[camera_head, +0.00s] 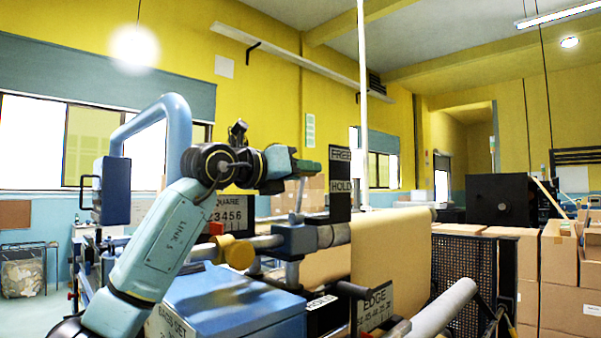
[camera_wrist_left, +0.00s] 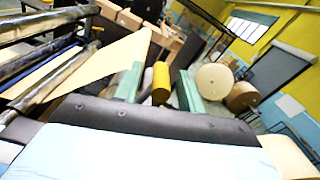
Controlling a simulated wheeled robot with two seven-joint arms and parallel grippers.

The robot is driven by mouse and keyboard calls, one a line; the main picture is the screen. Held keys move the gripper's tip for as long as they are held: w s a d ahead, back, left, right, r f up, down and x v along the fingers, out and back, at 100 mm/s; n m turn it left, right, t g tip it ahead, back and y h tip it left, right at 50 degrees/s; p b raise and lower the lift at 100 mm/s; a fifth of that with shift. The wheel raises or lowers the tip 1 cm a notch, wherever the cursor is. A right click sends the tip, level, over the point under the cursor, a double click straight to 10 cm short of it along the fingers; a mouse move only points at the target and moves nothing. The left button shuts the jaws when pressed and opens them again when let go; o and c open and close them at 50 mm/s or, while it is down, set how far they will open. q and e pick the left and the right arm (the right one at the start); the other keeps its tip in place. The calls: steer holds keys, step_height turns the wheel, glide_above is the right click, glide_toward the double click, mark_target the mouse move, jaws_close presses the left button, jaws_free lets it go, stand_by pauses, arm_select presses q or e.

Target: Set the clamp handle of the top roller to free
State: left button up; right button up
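My left gripper (camera_head: 306,167) reaches in from the left, its greenish fingers level with the top of a thin grey clamp lever (camera_head: 298,195). The lever stands nearly upright from a blue-grey clamp block (camera_head: 297,238) on the top roller (camera_head: 338,233). In the left wrist view a yellow grip (camera_wrist_left: 161,84) lies between the two green fingers (camera_wrist_left: 158,70), with a gap on each side, so the gripper is open. In the head view the fingers hide the lever's top. A dark plate beside it carries a FREE label (camera_head: 340,154) above a HOLD label (camera_head: 341,186). My right gripper is out of view.
A yellow knob (camera_head: 239,252) and a blue machine housing (camera_head: 235,300) lie below my left arm. A brown paper web (camera_head: 395,255) hangs right of the clamp. An EDGE sign (camera_head: 376,305) is lower down. Stacked cartons (camera_head: 560,255) stand at the right.

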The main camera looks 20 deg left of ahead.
arm_select(q)
steer(key=b+v, duration=0.4)
steer(key=v, duration=0.9)
steer(key=shift+b, duration=0.3)
steer(key=shift+s+a, duration=0.1)
